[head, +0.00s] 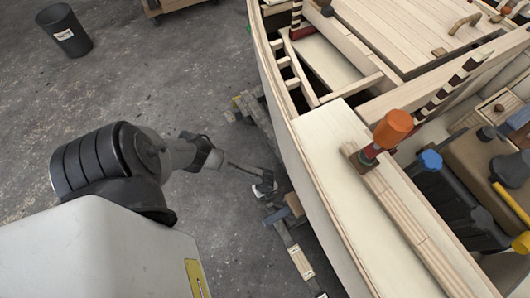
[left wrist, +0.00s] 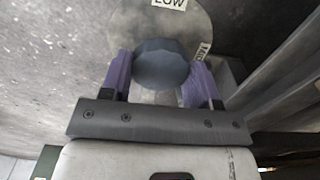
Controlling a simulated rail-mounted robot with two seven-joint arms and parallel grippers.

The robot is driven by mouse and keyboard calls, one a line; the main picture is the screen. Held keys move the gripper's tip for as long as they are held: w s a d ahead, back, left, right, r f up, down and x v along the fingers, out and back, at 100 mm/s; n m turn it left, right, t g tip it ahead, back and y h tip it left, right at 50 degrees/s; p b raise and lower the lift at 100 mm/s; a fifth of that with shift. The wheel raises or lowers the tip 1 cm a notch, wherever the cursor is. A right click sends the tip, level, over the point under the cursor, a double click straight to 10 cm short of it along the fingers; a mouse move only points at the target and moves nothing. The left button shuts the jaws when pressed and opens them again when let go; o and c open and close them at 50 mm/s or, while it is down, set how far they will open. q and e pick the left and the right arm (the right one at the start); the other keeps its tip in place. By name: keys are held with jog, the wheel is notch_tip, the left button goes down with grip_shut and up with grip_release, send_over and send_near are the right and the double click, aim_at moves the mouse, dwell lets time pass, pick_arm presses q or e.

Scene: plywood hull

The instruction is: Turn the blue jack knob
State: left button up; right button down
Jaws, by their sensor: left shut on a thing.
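The blue-grey jack knob (left wrist: 161,64), faceted around its edge, shows in the left wrist view in front of a round grey plate (left wrist: 205,30). My left gripper (left wrist: 160,78) has one purple finger pad on each side of the knob and is shut on it. My right gripper is in neither view.
The plate carries a "LOW" label (left wrist: 169,4) and a second, partly cut-off label. The plywood hull (head: 318,195) fills the right of the head view, with timber blocks (head: 300,262) along its base. A dark bin (head: 65,32) stands upper left; floor between is clear.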

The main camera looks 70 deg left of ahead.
pick_arm(q)
jog(key=o, duration=0.7)
jog(key=shift+o, duration=1.1)
notch_tip(320, 180, up, 14)
jog(key=p, duration=0.8)
jog(key=shift+p, duration=0.4)
jog(key=shift+f, duration=0.1)
